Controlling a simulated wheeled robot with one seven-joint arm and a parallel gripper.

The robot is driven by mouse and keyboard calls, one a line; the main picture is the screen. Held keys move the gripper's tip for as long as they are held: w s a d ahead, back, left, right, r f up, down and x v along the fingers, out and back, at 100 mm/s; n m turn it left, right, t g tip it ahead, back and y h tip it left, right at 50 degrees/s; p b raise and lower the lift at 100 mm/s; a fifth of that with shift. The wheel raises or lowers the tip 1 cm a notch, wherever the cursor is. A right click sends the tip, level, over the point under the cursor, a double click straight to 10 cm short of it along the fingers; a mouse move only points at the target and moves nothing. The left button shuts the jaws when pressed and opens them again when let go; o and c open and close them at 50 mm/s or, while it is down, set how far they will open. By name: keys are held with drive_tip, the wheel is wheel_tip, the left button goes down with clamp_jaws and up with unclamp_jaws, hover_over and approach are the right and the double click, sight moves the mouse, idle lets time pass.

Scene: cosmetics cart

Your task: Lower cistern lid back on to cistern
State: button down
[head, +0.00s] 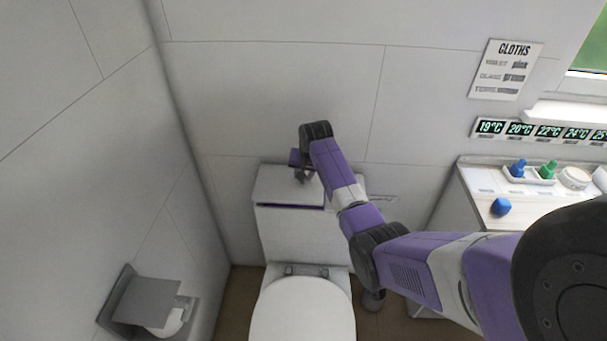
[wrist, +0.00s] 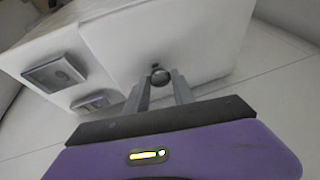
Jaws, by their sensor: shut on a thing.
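The white cistern lid (head: 280,185) lies over the white cistern (head: 285,233) in the head view. A thin dark and purple line shows along its front edge, so I cannot tell whether it is fully seated. My gripper (head: 303,177) is over the lid's top, shut on the small round lid knob (wrist: 161,77). In the wrist view the two fingers stand on either side of this knob, with the pale lid (wrist: 190,35) around it. My arm hides the lid's right part in the head view.
The toilet's closed seat cover (head: 302,312) is in front of the cistern. A grey paper holder (head: 142,300) is on the left wall. A counter (head: 480,205) with blue and green bottles stands at the right. The tiled wall is close behind the cistern.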

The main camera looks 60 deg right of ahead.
drive_tip(key=shift+f+b, duration=0.75)
drive_tip(key=shift+f, duration=0.45)
idle(1.2)
drive_tip(key=c, duration=1)
unclamp_jaws()
drive_tip(key=shift+f, duration=0.2)
drive_tip(key=shift+v, duration=4.05)
